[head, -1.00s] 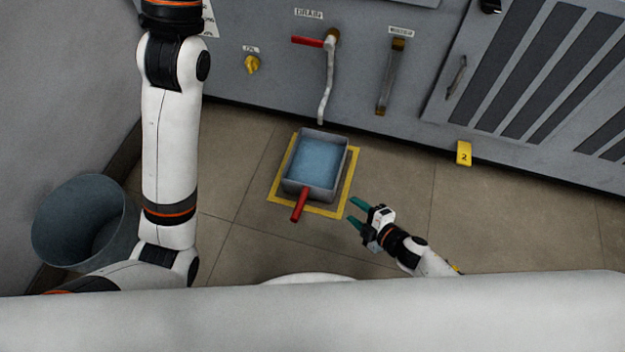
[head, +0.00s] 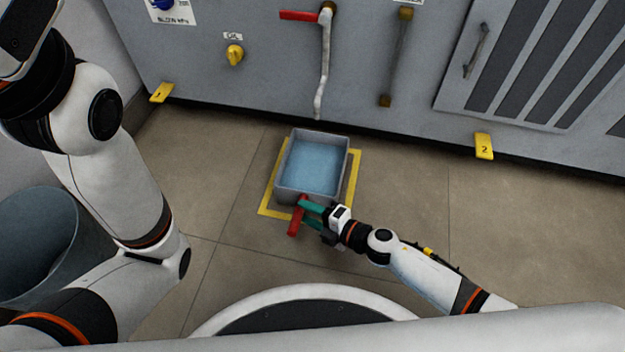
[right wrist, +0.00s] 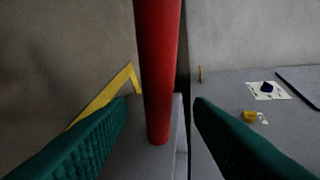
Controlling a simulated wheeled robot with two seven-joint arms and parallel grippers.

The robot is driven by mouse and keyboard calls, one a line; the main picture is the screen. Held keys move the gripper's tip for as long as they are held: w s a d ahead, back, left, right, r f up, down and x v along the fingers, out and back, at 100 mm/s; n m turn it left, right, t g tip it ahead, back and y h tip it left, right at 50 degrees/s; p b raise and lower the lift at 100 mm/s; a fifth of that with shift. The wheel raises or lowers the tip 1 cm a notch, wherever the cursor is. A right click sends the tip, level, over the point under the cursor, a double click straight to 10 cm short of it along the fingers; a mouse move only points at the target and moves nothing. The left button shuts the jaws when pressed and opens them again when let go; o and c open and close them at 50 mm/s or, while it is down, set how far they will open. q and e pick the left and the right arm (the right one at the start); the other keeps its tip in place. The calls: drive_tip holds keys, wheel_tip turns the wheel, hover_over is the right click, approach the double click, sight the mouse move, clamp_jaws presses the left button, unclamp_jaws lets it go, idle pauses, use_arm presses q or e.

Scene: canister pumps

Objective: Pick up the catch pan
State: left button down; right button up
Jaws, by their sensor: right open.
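The catch pan (head: 340,191) is a grey rectangular pan holding blue liquid (head: 314,166). It sits on the floor inside a yellow outline, below the drain pipe. Its red handle (head: 295,221) points toward me. My right gripper (head: 303,213) is open at the handle, with green fingers. In the right wrist view the red handle (right wrist: 158,70) stands between the two open fingers (right wrist: 160,112), and no grip on it shows. My left arm is at the left of the head view, but its gripper is out of view.
A grey bucket (head: 30,240) stands at the left. The grey cabinet (head: 250,90) behind the pan carries a red-levered drain pipe (head: 325,60), a yellow oil knob (head: 235,54) and a vented door (head: 530,60). The floor right of the pan is clear.

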drive_tip(key=b+x, duration=0.3)
drive_tip(key=x, duration=0.2)
drive_tip(key=shift+f, duration=0.15)
drive_tip(key=shift+w+a, duration=0.2)
drive_tip(key=shift+a, duration=0.05)
drive_tip(key=shift+c, duration=0.2)
clamp_jaws()
